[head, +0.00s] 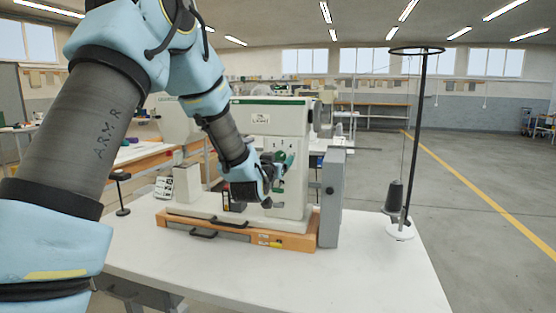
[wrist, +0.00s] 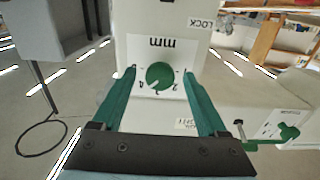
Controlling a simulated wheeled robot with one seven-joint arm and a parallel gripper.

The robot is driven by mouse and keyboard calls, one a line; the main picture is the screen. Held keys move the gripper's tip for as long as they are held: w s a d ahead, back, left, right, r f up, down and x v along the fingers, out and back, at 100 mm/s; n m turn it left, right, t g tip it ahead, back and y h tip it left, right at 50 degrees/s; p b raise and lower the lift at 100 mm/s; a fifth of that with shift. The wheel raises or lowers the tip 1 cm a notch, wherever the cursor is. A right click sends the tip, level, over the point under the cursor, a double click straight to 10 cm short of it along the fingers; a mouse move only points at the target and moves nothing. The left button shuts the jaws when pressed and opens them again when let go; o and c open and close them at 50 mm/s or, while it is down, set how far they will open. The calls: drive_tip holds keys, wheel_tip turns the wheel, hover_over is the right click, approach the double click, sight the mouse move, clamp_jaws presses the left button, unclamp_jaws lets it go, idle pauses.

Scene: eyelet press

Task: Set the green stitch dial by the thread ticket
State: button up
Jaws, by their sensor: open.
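The green stitch dial (wrist: 160,76) sits on the sewing machine's white face under an upside-down "mm" label in the wrist view. Small numbers run along its lower edge there, and a pale mark on it points to the lower left; I cannot read the exact setting. My gripper (wrist: 159,73) is open, with one green finger on each side of the dial and a gap to it on both sides. In the head view my gripper (head: 278,162) is in front of the machine (head: 262,117) and hides the dial. I cannot make out a thread ticket's text.
A dark thread cone (head: 394,195) stands on a thread stand (head: 400,232) at the table's right. A small printed card (head: 163,187) stands at the left. An orange base (head: 250,237) holds the machine. Another green knob (wrist: 288,132) shows at the wrist view's right.

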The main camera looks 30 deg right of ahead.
clamp_jaws()
idle(0.4)
drive_tip(key=shift+f+b, duration=0.1)
drive_tip(key=shift+b, duration=0.35)
drive_tip(key=shift+n+b, duration=0.3)
drive_tip(key=shift+n, duration=0.1)
drive_tip(key=n+b, duration=0.3)
drive_tip(key=b, duration=0.1)
drive_tip(key=shift+f, duration=0.15)
drive_tip(key=n+b, duration=0.3)
drive_tip(key=shift+r+n+b, duration=0.2)
drive_tip(key=shift+n+b, duration=0.55)
drive_tip(key=shift+n, duration=0.15)
